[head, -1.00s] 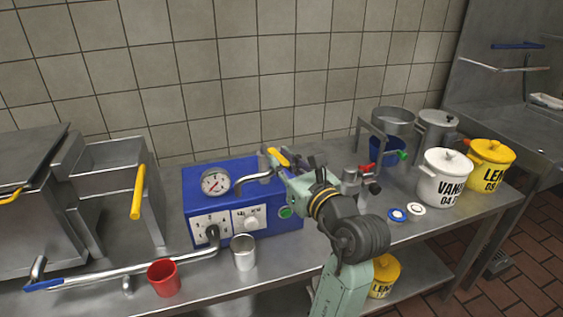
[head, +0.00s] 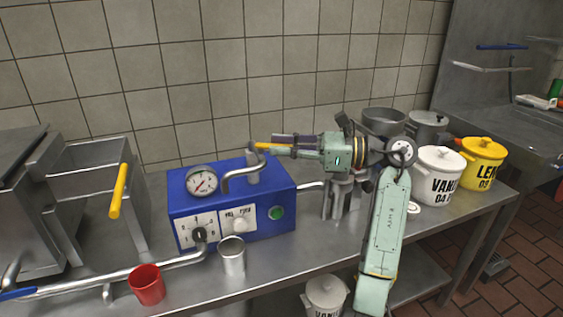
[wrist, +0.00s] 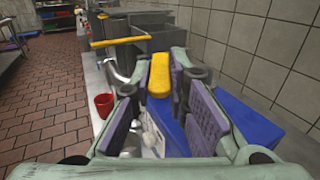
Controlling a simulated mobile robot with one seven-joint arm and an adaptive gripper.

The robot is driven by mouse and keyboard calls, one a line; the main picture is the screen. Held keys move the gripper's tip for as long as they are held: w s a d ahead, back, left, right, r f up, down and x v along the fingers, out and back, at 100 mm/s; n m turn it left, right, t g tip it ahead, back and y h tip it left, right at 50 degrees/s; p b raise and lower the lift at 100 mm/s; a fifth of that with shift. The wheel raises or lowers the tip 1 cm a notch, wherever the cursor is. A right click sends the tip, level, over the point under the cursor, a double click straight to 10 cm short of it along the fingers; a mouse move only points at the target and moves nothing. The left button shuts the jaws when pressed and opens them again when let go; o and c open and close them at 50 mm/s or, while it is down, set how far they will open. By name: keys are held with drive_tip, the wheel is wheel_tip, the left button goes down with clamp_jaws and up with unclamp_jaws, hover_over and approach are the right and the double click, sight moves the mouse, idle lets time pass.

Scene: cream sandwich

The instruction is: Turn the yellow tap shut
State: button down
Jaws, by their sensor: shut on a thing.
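The yellow tap handle (head: 260,145) sits on top of a grey tap post (head: 253,167) on the blue machine (head: 180,207). In the head view the handle points right, toward my gripper (head: 275,146). My gripper comes in level from the right, its fingers around the handle. In the wrist view the yellow handle (wrist: 159,76) lies lengthwise between the two purple-padded fingers of my gripper (wrist: 163,82). The fingers hide part of the handle in the head view. The curved metal spout (head: 238,176) reaches left from the post.
A steel cup (head: 232,262) stands before the machine, with a red cup (head: 147,286) to its left. A steel tank with a yellow handle (head: 119,190) stands at left. White (head: 438,182) and yellow (head: 482,168) pots stand at right. The tiled wall is close behind.

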drive_tip(key=shift+w+a+n+g+h+b, duration=0.1)
drive_tip(key=shift+w+n+g+b, duration=0.3)
drive_tip(key=shift+n+g, duration=0.7)
drive_tip(key=shift+w+d+n+g+h+b, duration=0.1)
drive_tip(key=shift+w+n+g+b, duration=0.45)
drive_tip(key=shift+g, duration=1)
drive_tip(key=shift+w+a+n+g+h+b, duration=0.15)
drive_tip(key=shift+w+n+g, duration=0.1)
drive_tip(key=shift+n+g, duration=0.9)
drive_tip(key=shift+g, duration=0.5)
drive_tip(key=c, duration=1.6)
unclamp_jaws()
drive_tip(key=shift+o, duration=0.2)
drive_tip(key=shift+r, duration=0.1)
wheel_tip(320, 180, up, 10)
